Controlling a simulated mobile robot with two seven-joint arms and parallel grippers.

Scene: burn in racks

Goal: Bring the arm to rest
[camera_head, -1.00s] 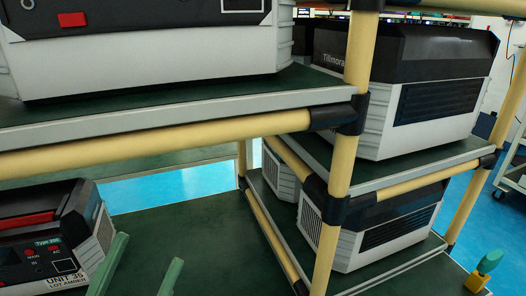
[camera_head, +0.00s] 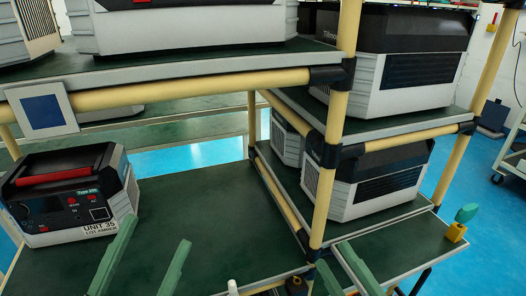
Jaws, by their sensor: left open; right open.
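My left gripper (camera_head: 155,229) shows at the bottom left, its two green fingers apart and empty over the lower green shelf (camera_head: 215,215). My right gripper (camera_head: 333,253) shows at the bottom, right of centre, its green fingers apart with nothing seen between them. It appears in front of the rack's foot. The arms behind both grippers are mostly out of view.
Yellow rack posts (camera_head: 325,190) with black joints rise near my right gripper. Larger grey and black units (camera_head: 398,75) fill the upper and right shelves. A blue-and-white plate (camera_head: 42,110) hangs on the left rail. A green-topped yellow item (camera_head: 456,232) stands at right. The lower shelf's middle is bare.

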